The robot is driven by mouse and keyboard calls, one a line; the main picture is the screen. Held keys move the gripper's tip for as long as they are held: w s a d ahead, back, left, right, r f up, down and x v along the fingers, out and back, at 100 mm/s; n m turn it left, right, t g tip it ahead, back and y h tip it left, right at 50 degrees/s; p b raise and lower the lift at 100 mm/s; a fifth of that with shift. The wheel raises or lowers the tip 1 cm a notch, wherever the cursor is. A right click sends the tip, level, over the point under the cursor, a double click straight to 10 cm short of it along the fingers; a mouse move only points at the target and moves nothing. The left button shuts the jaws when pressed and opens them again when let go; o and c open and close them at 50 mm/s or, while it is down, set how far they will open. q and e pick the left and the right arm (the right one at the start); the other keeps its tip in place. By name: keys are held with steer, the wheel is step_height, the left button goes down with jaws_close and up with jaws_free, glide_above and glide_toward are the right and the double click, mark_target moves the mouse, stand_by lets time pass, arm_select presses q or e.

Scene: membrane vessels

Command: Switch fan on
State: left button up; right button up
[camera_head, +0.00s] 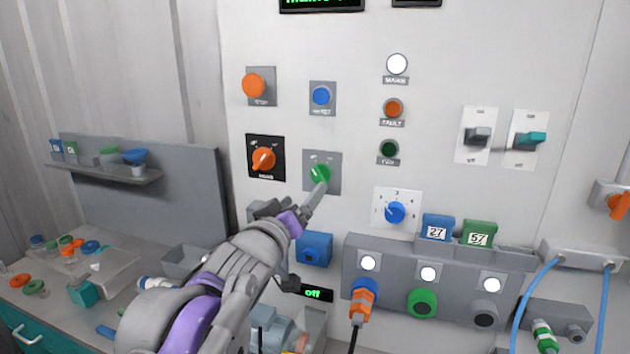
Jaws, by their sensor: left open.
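A green rotary knob (320,174) sits on a grey plate on the white panel; its plate markings are too small to read. My left gripper (321,187) reaches up from below with its fingertips at the knob's lower edge. It is open; I cannot tell whether it touches the knob, and the fingers hide part of the knob and plate. A dark green lamp (388,150), apparently labelled FAN, looks unlit at right. My right gripper is not in view.
An orange knob (263,159) on a black plate is close left. A blue button (321,96) is above, and a blue dial (395,212) is at lower right. Two lever switches (478,136) (529,141) stand farther right. A grey socket box (396,290) juts out below.

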mark_target(317, 179)
arm_select(q)
steer(key=p+x, duration=0.1)
steer(key=x, duration=0.8)
steer(key=shift+w+d+f+p, duration=0.1)
steer(key=shift+d+p, duration=0.05)
steer(key=shift+p, duration=0.15)
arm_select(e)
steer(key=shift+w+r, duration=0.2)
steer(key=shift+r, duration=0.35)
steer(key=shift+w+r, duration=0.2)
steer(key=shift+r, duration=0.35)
arm_select(q)
steer(key=c, duration=1.3)
steer(key=shift+c, duration=0.2)
